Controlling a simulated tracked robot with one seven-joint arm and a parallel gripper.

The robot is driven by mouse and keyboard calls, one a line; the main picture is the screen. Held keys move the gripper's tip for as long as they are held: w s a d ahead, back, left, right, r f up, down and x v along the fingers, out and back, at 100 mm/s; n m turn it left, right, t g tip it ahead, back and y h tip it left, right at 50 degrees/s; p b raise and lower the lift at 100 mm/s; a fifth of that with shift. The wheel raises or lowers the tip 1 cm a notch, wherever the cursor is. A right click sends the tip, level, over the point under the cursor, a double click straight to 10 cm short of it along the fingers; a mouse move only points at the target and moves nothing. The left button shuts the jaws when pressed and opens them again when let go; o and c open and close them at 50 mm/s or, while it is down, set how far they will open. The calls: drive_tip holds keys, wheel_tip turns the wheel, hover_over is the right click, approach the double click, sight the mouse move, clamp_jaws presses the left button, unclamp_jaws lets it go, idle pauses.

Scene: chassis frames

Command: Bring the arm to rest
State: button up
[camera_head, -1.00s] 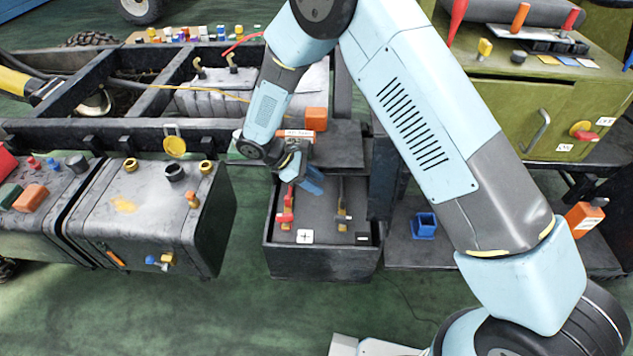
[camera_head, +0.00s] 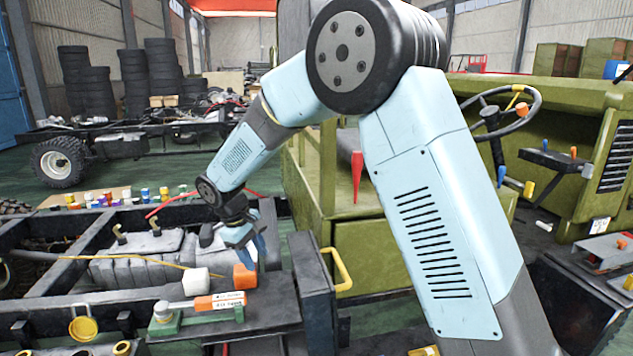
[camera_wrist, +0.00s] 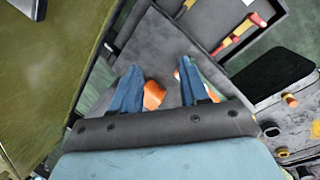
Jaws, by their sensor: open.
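My gripper (camera_head: 254,248) hangs at the end of my light blue arm in the head view, above a dark shelf beside the chassis frame. An orange block (camera_head: 244,277) shows just below the fingers in the head view. In the wrist view, orange shows behind the fingers. I cannot tell from these frames whether the fingers touch the block.
The dark shelf (camera_head: 255,312) also bears a white block (camera_head: 195,282) and a green tool with an orange label. A yellow handle (camera_head: 342,270) sticks out to the right. Frame rails (camera_head: 60,308) lie at left. An olive vehicle body (camera_head: 375,245) stands behind my arm.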

drive_tip(key=w+d+r+m+t+y, duration=0.1)
drive_tip(key=d+r+m, duration=0.15)
drive_tip(key=r, duration=0.45)
drive_tip(key=w+d+r+m+y, duration=0.1)
drive_tip(key=d+r+m+y, duration=0.15)
drive_tip(key=r, duration=0.45)
drive_tip(key=s+d+r+m+t, duration=0.1)
drive_tip(key=s+d+r, duration=0.2)
drive_tip(key=d+r, duration=0.6)
drive_tip(key=s+d+m+t, duration=0.1)
drive_tip(key=s+d+m, duration=0.1)
drive_tip(key=s+d, duration=0.45)
drive_tip(key=s+d+m, duration=0.1)
drive_tip(key=s+d, duration=0.3)
drive_tip(key=d, duration=0.6)
drive_tip(key=s+d+f+m, duration=0.1)
drive_tip(key=s+d+f, duration=0.1)
drive_tip(key=s+d, duration=0.2)
drive_tip(key=s+d+f+m+t, duration=0.1)
drive_tip(key=s+d, duration=0.3)
drive_tip(key=s, duration=0.5)
drive_tip(key=shift+d+f+m+h, duration=0.3)
drive_tip(key=shift+f+m+h, duration=0.05)
drive_tip(key=shift+f+m, duration=0.3)
drive_tip(key=shift+c, duration=0.3)
